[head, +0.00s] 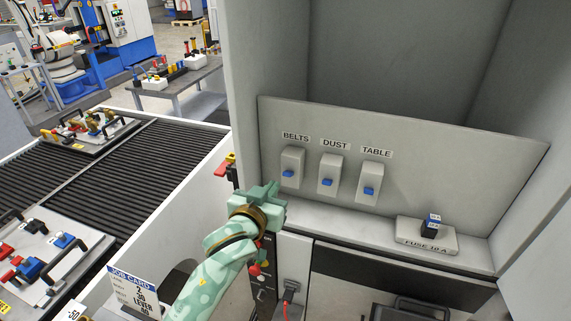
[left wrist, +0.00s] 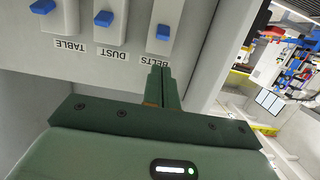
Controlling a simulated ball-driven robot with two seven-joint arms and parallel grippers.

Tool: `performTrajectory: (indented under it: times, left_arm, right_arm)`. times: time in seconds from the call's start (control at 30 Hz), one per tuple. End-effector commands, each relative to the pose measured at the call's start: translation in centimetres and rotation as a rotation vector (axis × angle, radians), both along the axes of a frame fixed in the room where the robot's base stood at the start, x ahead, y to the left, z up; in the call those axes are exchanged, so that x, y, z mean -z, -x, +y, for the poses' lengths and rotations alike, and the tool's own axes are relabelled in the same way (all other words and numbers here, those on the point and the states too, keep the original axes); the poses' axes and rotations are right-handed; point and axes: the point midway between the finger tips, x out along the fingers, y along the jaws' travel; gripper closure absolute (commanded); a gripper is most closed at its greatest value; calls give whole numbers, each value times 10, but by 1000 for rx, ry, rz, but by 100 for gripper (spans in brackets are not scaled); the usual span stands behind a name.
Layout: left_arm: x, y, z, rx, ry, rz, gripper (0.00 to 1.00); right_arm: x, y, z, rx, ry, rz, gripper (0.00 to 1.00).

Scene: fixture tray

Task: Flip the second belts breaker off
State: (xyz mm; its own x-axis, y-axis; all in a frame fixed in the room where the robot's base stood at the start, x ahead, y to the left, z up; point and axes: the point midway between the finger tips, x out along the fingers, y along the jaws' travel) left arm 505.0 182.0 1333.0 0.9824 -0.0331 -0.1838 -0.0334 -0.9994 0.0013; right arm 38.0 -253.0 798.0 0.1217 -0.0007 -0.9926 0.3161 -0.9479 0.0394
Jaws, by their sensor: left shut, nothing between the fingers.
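One breaker labelled BELTS (head: 292,157) is on the grey panel, at the left of a row of three. Its blue toggle (head: 289,173) sits low on the housing. The left wrist view shows this panel upside down, with the BELTS toggle (left wrist: 163,32) near the top. My left gripper (head: 272,188) is shut and empty, left of and a little below the BELTS breaker in the head view. In the left wrist view its closed fingers (left wrist: 160,73) overlap the BELTS label's edge; I cannot tell whether they touch the panel. My right gripper is not in view.
The DUST breaker (head: 330,169) and TABLE breaker (head: 373,177) stand right of BELTS, with blue toggles low. A fuse block (head: 427,237) sits on the ledge at right. Cabinet walls enclose the panel. A job card (head: 133,287) and roller conveyor (head: 150,170) are at left.

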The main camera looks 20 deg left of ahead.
Motion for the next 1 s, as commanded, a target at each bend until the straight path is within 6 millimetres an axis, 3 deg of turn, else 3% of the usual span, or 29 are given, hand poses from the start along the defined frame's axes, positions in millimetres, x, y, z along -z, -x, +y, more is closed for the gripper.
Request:
performTrajectory:
  times: [0.33, 0.7, 1.0]
  left_arm:
    - [3, -10, 0, 1, -3, 2, 100]
    - [14, -74, -2, 1, -3, 2, 100]
    - [20, -98, -3, 0, -2, 3, 100]
  right_arm:
    - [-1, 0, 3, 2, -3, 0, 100]
    - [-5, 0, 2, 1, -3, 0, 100]
    - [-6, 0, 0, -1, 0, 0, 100]
